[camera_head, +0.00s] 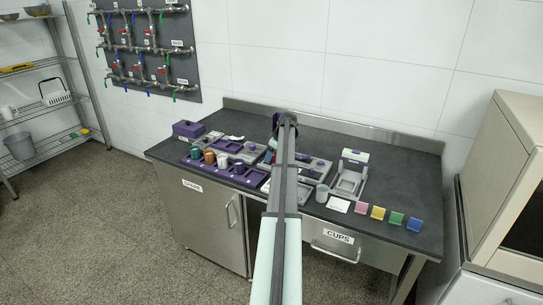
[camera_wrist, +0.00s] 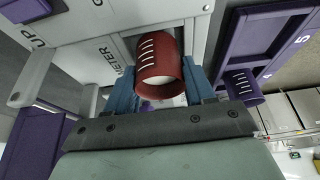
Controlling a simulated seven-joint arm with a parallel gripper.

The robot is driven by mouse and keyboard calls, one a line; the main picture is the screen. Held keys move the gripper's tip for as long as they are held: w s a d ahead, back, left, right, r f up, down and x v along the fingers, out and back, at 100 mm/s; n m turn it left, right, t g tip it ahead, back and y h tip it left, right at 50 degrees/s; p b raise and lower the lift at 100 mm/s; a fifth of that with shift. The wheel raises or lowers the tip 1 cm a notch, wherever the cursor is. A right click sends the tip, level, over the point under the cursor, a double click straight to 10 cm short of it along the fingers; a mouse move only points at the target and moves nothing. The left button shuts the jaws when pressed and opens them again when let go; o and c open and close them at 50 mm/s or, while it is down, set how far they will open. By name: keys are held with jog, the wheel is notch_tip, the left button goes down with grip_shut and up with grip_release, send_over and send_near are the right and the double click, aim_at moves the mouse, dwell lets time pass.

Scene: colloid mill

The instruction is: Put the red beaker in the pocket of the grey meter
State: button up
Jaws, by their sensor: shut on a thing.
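The red beaker (camera_wrist: 158,62), with white marks on its side, is between the two blue fingers of my gripper (camera_wrist: 160,82) in the wrist view. My gripper is shut on it. The grey meter (camera_wrist: 75,65), lettered METER, is right behind and around the beaker in that view. The beaker's far end is at a recess in the meter's body; I cannot tell how deep it sits or whether it touches the bottom. In the head view my arm hides most of the gripper, the beaker and the meter.
A purple rack (camera_head: 238,177) with several cups is left of my arm. A purple beaker (camera_wrist: 243,88) stands at a rack on the right of the wrist view.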

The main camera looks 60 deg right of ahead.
jog(key=shift+f, duration=0.1)
jog(key=o, duration=1)
jog(key=shift+o, duration=0.2)
jog(key=v, duration=1.2)
